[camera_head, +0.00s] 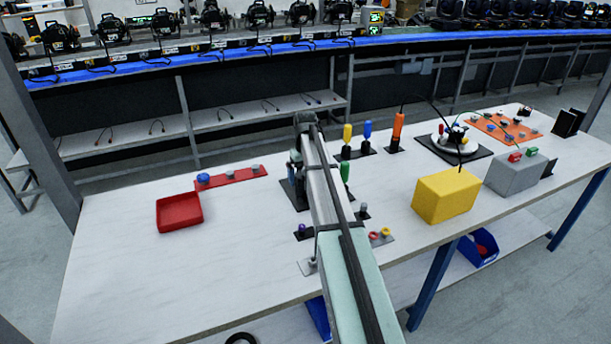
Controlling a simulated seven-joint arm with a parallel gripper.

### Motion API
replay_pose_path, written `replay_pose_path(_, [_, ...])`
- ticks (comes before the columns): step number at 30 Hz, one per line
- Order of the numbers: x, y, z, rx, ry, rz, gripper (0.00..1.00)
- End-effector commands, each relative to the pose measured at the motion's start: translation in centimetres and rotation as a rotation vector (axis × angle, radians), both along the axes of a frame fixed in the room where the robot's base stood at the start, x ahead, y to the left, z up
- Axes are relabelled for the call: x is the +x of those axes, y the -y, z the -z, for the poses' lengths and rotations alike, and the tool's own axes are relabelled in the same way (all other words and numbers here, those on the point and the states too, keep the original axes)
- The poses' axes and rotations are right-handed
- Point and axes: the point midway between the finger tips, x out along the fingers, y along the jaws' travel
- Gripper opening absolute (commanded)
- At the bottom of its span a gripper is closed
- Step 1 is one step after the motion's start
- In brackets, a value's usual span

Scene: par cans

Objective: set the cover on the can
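My arm reaches from the bottom middle over the white table to a black-and-grey end. My gripper (295,163) seems to be the small dark part hanging just left of the arm. Its fingers are too small and too covered by the arm to read as open or shut. Below it a dark item on a black base plate (293,197) stands on the table, partly hidden by the arm. I cannot tell whether that item is the can. I cannot pick out the cover with certainty, and whether the gripper touches anything is unclear.
A red tray (180,213) and a red strip (246,175) with knobs lie left on the table (130,270). Right of the arm are upright coloured-handled tools, a yellow box (446,194), a grey box (513,175) and an orange board (488,124). The left front of the table is clear.

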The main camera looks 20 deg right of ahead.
Motion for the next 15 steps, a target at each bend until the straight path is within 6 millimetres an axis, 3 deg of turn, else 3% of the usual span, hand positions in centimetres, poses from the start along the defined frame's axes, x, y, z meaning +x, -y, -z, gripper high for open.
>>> replay_pose_path(8, [0.0,0.0,-0.4,0.0,0.0,0.0,1.0])
replay_pose_path(15, [0.1,0.0,-3.6,-0.001,0.002,0.0,1.0])
